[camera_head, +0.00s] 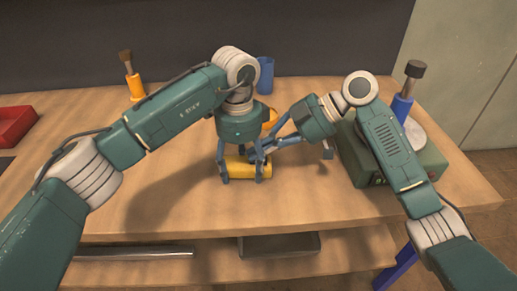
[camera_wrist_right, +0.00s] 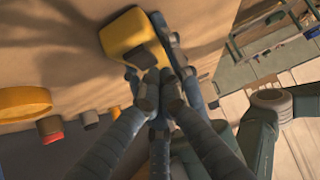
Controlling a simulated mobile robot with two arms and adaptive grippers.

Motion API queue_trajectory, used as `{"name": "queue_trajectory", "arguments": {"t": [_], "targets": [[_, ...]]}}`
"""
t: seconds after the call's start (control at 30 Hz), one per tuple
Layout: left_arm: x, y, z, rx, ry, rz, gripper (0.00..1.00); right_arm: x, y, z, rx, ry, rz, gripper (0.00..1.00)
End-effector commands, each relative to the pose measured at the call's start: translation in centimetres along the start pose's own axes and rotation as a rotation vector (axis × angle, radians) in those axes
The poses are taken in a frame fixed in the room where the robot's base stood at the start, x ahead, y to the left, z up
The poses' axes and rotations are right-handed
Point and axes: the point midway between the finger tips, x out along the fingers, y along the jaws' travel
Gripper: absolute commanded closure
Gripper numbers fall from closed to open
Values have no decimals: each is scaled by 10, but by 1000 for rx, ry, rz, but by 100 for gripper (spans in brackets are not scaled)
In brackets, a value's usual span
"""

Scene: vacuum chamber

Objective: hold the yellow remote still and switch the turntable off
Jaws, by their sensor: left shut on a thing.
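The yellow remote (camera_head: 250,168) lies on the wooden table in the middle of the head view. My left gripper (camera_head: 245,172) comes down from above and is shut on it, with fingers at both ends. The remote also shows in the right wrist view (camera_wrist_right: 125,34), partly covered by fingers. My right gripper (camera_head: 263,153) reaches in from the right, close to the remote's right end. In the right wrist view its fingertips (camera_wrist_right: 158,92) are drawn together beside the remote; I cannot tell if they touch it. The turntable (camera_head: 428,157), a green box with a grey disc, stands at the right, partly behind my right arm.
A blue cup (camera_head: 265,75) and a yellow object (camera_head: 270,117) stand behind my left gripper. A yellow-based tool (camera_head: 134,85) is at the back left, a blue-handled one (camera_head: 403,100) at the turntable. A red tray (camera_head: 14,125) lies far left. The table's front centre is clear.

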Motion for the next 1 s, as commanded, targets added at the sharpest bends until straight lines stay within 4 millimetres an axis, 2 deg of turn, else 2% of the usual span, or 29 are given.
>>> {"name": "queue_trajectory", "arguments": {"t": [0.1, 0.37, 1.0], "targets": [[0, 0, 0, 0, 1, -1, 63, 9, -1, 3, 1, -1, -2, 100], [-1, 0, 0, 0, 1, -1, 63, 7, 0, 2, 0, -1, -1, 100], [-1, 0, 0, 0, 1, -1, 63, 18, 0, -9, 1, 0, 0, 100]]}}
